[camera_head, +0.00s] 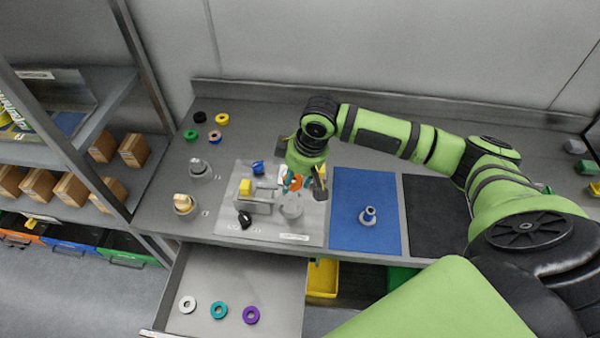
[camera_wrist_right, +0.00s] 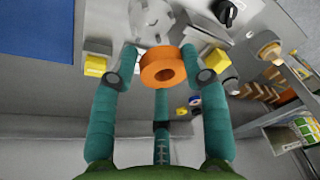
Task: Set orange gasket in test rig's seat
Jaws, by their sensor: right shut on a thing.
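The orange gasket (camera_wrist_right: 150,61) is a thick ring with a round hole, held between the teal fingers of my right gripper (camera_wrist_right: 161,66) in the right wrist view. In the head view my right gripper (camera_head: 292,185) is over the test rig (camera_head: 256,202), just behind a grey round part (camera_head: 291,207) of it. The fingers and arm mostly hide the gasket there. In the wrist view a round grey part (camera_wrist_right: 155,18) lies beyond the gasket, apart from it in the picture. I cannot tell for sure which part is the seat. My left gripper is not in view.
An open drawer (camera_head: 240,275) holds white, teal and purple rings. A blue mat (camera_head: 364,190) with a grey-blue fitting (camera_head: 368,215) and a dark mat (camera_head: 437,215) lie right of the rig.

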